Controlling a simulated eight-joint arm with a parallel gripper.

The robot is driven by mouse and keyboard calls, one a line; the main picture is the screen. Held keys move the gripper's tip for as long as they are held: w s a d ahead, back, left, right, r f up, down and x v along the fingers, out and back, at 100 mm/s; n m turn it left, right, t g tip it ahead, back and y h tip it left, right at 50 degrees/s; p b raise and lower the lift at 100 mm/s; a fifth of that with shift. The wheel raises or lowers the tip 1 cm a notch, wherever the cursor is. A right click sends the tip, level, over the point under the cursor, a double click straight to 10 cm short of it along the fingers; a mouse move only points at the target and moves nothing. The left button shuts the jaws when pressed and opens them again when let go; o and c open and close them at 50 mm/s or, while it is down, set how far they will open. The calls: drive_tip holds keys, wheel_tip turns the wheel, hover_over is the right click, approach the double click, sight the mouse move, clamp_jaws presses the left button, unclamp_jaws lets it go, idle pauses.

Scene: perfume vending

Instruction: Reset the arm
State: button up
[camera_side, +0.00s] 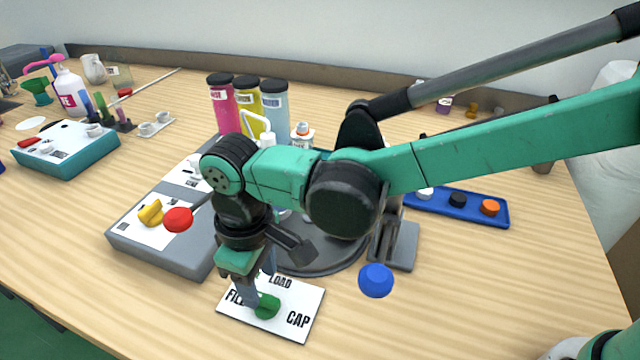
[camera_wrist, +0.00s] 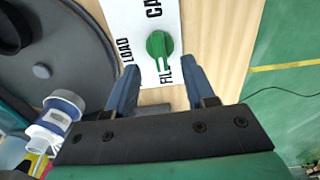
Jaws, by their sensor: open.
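My green and black arm reaches in from the right in the side view. My gripper (camera_side: 258,290) points down over the white label card (camera_side: 305,308), which reads LOAD, FILL and CAP. A green knob (camera_side: 267,306) sits on the card beside the fingers. In the wrist view, my gripper (camera_wrist: 168,88) is open, its two blue-grey fingers apart with nothing between the tips. The green knob (camera_wrist: 160,45) lies just beyond the fingertips, with its pointer toward FILL. The card (camera_wrist: 131,14) also shows there. Contact between fingers and knob cannot be told.
A dark round platform (camera_side: 325,262) stands behind the card, partly hidden by my arm. A grey box (camera_side: 160,250) with red and yellow controls is left. A blue knob (camera_side: 376,281) is right. A blue tray (camera_side: 460,207) holds caps. Pink, yellow and blue cylinders (camera_side: 222,105) stand behind.

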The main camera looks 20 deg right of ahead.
drive_tip(key=shift+r, duration=0.95)
drive_tip(key=shift+d+r, duration=0.1)
drive_tip(key=shift+d, duration=0.05)
drive_tip(key=s+d+r, duration=0.2)
drive_tip(key=d+r, duration=0.3)
drive_tip(key=d, duration=0.4)
drive_tip(key=s+d+r, duration=0.1)
drive_tip(key=d+r, duration=0.3)
drive_tip(key=d, duration=0.6)
drive_tip(key=d+f+m+t, duration=0.3)
drive_tip(key=d+m+t, duration=0.4)
drive_tip(key=d+m, duration=0.2)
drive_tip(key=shift+s, duration=0.15)
